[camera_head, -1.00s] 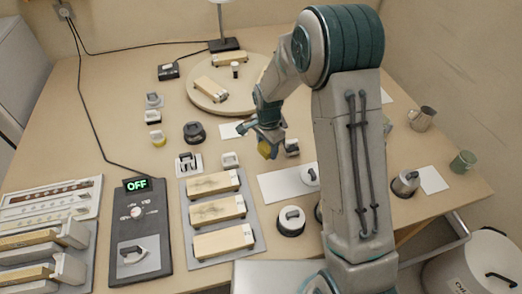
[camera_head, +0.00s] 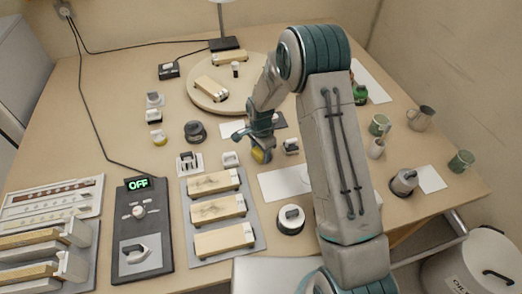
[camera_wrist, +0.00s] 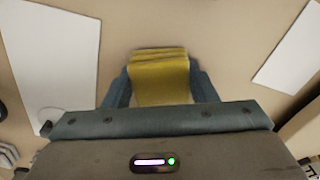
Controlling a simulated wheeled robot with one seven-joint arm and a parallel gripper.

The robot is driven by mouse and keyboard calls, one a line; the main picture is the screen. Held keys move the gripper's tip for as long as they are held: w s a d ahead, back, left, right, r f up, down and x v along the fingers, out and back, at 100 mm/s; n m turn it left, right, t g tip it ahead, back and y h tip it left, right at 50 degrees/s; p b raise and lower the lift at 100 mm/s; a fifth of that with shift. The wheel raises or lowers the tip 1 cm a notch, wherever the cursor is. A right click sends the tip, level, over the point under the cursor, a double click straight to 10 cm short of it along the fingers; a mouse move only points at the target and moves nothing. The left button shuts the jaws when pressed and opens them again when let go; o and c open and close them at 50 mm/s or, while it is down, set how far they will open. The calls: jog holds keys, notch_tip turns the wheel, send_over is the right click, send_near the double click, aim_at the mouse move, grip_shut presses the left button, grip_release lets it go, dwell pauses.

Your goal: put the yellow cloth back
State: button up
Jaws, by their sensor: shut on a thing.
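The yellow cloth (camera_wrist: 160,80) is between the two fingers of my gripper (camera_wrist: 160,92) in the wrist view, and the gripper is shut on it. My gripper is over the middle of the table, to the right of a small white-based item (camera_head: 230,159). Whether the cloth touches the table is hard to tell.
A white sheet (camera_head: 279,184) lies in front of the gripper. A grey tray with wooden blocks (camera_head: 216,209) is at front left. A round board (camera_head: 207,100) stands behind. A grey-handled item (camera_head: 291,146) is close on the right. Cups (camera_head: 380,124) stand farther right.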

jog(key=o, duration=1)
jog(key=shift+f, duration=0.15)
jog(key=s+d+r+n, duration=0.1)
jog(key=s+d+r, duration=0.1)
jog(key=r, duration=0.8)
jog(key=s+d+r+n, duration=0.1)
jog(key=s+d+r, duration=0.15)
jog(key=r, duration=0.65)
jog(key=s+d+r+n+t, duration=0.1)
jog(key=s+d+r+n, duration=0.1)
jog(key=s, duration=0.5)
jog(key=s+d+r+n+t, duration=0.1)
jog(key=s+d+r+n, duration=0.2)
jog(key=s, duration=0.4)
jog(key=s+d+r+n+t, duration=0.1)
jog(key=s+d+r+n, duration=0.2)
jog(key=s+d, duration=0.3)
jog(key=shift+s+d+r+b, duration=0.3)
jog(key=shift+s+r, duration=0.15)
jog(key=shift+r, duration=0.35)
